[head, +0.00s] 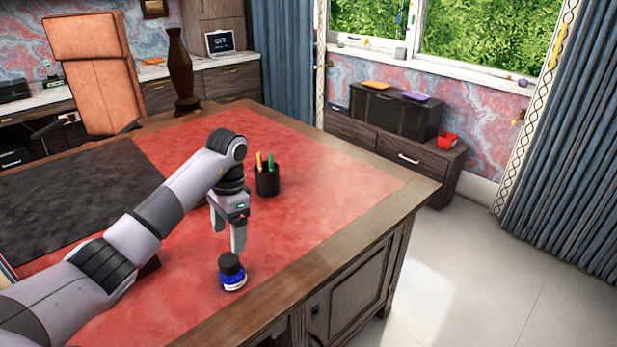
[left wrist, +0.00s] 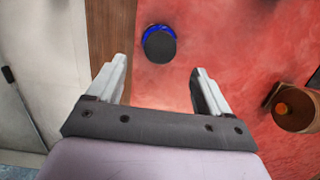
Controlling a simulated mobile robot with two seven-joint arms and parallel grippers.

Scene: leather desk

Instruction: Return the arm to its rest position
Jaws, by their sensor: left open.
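My left arm (head: 150,215) comes in from the left over the desk. My left gripper (head: 238,240) points down above the red leather top, open and empty. In the left wrist view its two fingers (left wrist: 158,92) are spread apart with nothing between them. A small ink bottle with a black cap and blue body (head: 232,272) stands upright on the desk just below the fingertips, apart from them. It also shows beyond the fingers in the left wrist view (left wrist: 159,44). My right gripper is not in view.
A black pen cup (head: 267,181) with orange and green pens stands behind the gripper. A dark brown vase (head: 180,70) stands at the desk's far edge. A dark mat (head: 60,200) lies to the left. The red leather right of the gripper (head: 340,190) is clear, ending at a wooden edge.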

